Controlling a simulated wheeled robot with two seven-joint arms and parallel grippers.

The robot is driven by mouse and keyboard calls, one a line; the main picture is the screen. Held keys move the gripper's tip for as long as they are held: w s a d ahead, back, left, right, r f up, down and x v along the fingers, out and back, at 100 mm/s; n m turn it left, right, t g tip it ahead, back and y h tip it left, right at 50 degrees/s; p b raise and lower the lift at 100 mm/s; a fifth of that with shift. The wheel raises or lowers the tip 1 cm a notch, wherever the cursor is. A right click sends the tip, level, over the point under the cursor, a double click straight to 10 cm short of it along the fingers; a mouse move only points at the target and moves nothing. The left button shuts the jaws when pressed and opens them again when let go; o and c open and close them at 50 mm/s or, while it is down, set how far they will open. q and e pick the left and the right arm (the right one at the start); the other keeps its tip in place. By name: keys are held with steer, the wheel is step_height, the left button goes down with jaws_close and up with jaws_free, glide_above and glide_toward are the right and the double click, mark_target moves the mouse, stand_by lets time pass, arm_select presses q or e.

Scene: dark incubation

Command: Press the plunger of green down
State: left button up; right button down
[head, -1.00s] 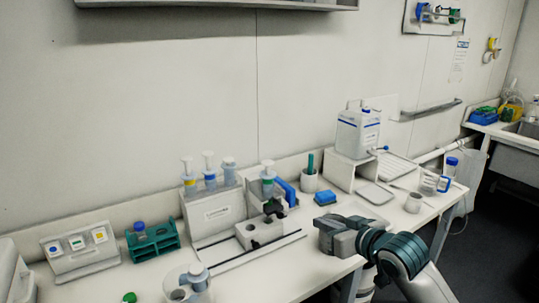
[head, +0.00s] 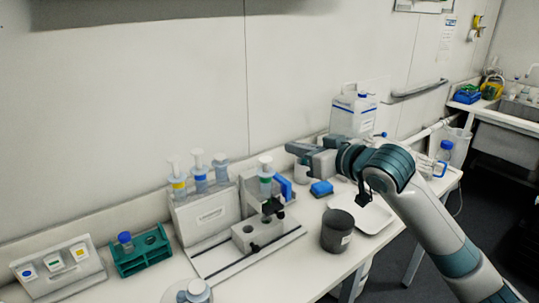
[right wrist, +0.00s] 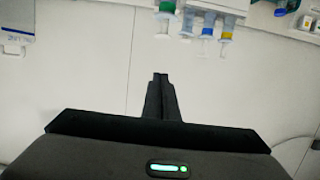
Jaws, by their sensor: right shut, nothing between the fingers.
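The green-banded plunger (head: 266,176) stands upright in a holder with a black clamp, above a grey block on a rail. Its white cap is on top. It also shows at the top of the right wrist view (right wrist: 167,9), where the picture is inverted. My right gripper (head: 289,148) is shut and empty. It is raised to the right of the green plunger, slightly above its cap in the picture, and not touching it. Its closed fingers show in the right wrist view (right wrist: 160,78). My left gripper is not in view.
A white rack (head: 205,212) left of the green plunger holds yellow- and blue-banded plungers. A teal tube rack (head: 142,256) and a button panel (head: 60,264) stand further left. A dark cup (head: 337,232), white tray (head: 372,216) and blue block (head: 321,188) are on the right.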

steer(key=p, duration=0.5)
glide_above(269, 163)
step_height(269, 163, down, 3)
steer(key=f, duration=0.1)
steer(key=f+p, duration=0.1)
steer(key=f, duration=0.1)
steer(key=shift+s+d+f+p, duration=0.3)
steer(key=shift+s+d, duration=0.05)
step_height(269, 163, down, 2)
steer(key=shift+f+b, duration=0.2)
steer(key=shift+b, duration=0.3)
steer(key=shift+r, duration=0.1)
